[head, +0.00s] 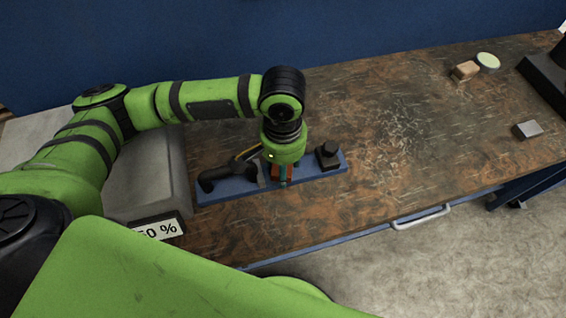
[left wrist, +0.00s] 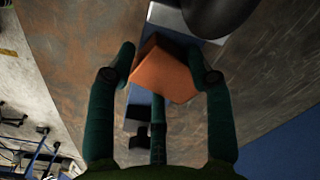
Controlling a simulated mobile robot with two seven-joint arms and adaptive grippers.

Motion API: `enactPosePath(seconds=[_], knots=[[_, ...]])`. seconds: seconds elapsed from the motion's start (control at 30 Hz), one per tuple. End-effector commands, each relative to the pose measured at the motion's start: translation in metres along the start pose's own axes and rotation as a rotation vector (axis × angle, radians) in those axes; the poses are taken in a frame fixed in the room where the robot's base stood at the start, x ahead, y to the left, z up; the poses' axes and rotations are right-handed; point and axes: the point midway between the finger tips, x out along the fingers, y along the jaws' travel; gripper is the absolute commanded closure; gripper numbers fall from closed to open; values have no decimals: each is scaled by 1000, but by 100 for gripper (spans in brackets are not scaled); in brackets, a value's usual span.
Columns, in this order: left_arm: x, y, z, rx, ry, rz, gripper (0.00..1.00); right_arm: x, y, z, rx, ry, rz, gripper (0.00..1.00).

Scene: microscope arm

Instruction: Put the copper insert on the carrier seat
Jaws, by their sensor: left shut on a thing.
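The copper insert (left wrist: 165,74) is an orange block between the two fingers of my left gripper (left wrist: 162,56) in the left wrist view. My left gripper is shut on it, with a finger against each side. In the head view the left gripper (head: 282,179) points down over the blue base plate (head: 234,191), and only a small orange part of the insert (head: 275,171) shows. The carrier seat cannot be made out clearly; the gripper hides the middle of the plate. Whether the insert touches anything below is unclear. My right gripper is not in view.
A black curved part (head: 226,176) stands left of the gripper on the plate, and a black knobbed block (head: 328,155) stands close on its right. A grey case (head: 158,170) is at the left. A tan block (head: 465,70) and a metal block (head: 527,129) lie far right. The table's middle is clear.

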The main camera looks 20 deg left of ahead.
Motion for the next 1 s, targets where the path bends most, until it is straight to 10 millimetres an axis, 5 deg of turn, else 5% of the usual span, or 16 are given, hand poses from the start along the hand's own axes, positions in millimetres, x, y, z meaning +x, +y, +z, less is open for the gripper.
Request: enactPosePath(seconds=[0.07,0.1,0.2,0.63,1.0], knots=[[0,0,0,0,2,1,100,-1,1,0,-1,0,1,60],[2,0,0,0,-1,0,44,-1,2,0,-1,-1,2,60],[2,0,0,0,0,0,14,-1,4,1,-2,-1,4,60],[-6,0,-1,1,2,1,14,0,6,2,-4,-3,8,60],[-80,1,-1,2,4,2,14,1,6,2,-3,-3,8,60]])
